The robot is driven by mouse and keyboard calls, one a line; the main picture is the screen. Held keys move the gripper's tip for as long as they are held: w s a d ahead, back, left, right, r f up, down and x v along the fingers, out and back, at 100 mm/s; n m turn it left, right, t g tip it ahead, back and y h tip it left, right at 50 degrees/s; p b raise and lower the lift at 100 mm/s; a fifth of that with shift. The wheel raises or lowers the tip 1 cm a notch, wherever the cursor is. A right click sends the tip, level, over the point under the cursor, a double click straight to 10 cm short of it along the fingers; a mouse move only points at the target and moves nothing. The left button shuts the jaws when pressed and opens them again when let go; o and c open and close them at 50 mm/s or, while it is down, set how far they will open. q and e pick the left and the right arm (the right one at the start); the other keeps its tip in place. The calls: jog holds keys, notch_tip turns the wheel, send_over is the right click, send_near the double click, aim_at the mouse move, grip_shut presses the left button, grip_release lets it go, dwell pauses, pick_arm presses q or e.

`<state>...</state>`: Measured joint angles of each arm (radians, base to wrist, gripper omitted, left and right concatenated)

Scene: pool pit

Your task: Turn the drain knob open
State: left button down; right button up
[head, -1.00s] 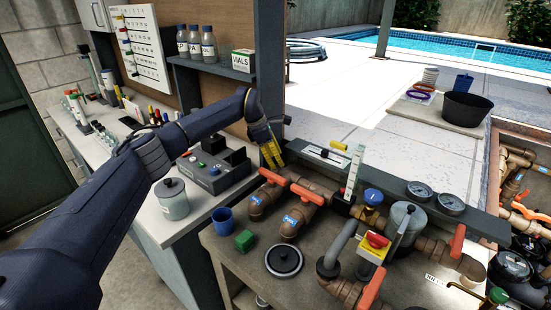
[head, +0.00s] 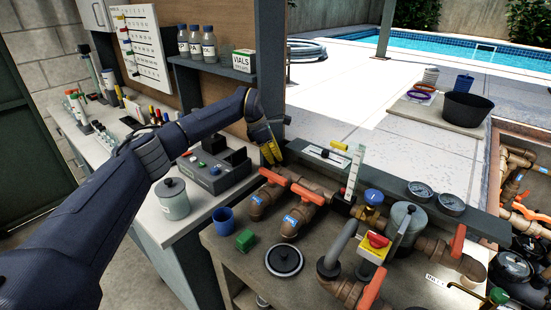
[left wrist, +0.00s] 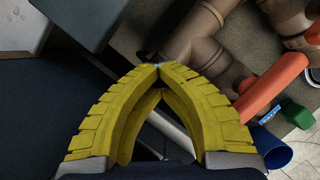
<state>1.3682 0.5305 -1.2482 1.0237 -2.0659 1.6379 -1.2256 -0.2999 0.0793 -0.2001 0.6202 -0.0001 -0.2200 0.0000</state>
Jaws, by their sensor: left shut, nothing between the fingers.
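My left gripper (head: 275,164) has yellow fingers and hangs behind the left end of the brown pipework (head: 300,182), beside the post. Its fingertips meet and hold nothing in the left wrist view (left wrist: 158,66). Orange valve handles sit on the pipes; the leftmost handle (head: 272,177) is just below the gripper, and an orange handle also shows at the right of the left wrist view (left wrist: 270,87). A blue round knob (head: 373,196) stands mid-bench and a green knob (head: 497,295) at lower right. I cannot tell which is the drain knob. My right gripper is not in view.
A red switch on a yellow box (head: 375,246) and gauges (head: 450,203) stand to the right. A grey control box (head: 215,172) sits left.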

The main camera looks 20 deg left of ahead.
pick_arm(q)
jog(key=shift+d, duration=0.15)
jog(key=n, duration=0.2)
jog(key=n+t, duration=0.1)
jog(key=n, duration=0.1)
jog(key=shift+s+d+r+y, duration=0.1)
jog(key=shift+d+y, duration=0.05)
jog(key=shift+y, duration=0.15)
jog(key=n, duration=0.2)
jog(key=n+t+y, duration=0.1)
jog(key=n, duration=0.1)
jog(key=shift+d+n+y, duration=0.1)
jog(key=shift+n+y, duration=0.2)
jog(key=shift+n, duration=0.1)
jog(key=n+y, duration=0.1)
jog(key=n, duration=0.1)
jog(key=n+y, duration=0.1)
jog(key=n, duration=0.2)
jog(key=shift+d+r+t, duration=0.1)
jog(key=shift+r+t, duration=0.05)
jog(key=shift+t, duration=0.25)
jog(key=n+y, duration=0.1)
jog(key=n, duration=0.2)
jog(key=c, duration=1.2)
grip_release()
jog(key=shift+f, duration=0.2)
jog(key=shift+o, duration=0.2)
jog(key=v, duration=1.2)
jog(key=shift+r, duration=0.15)
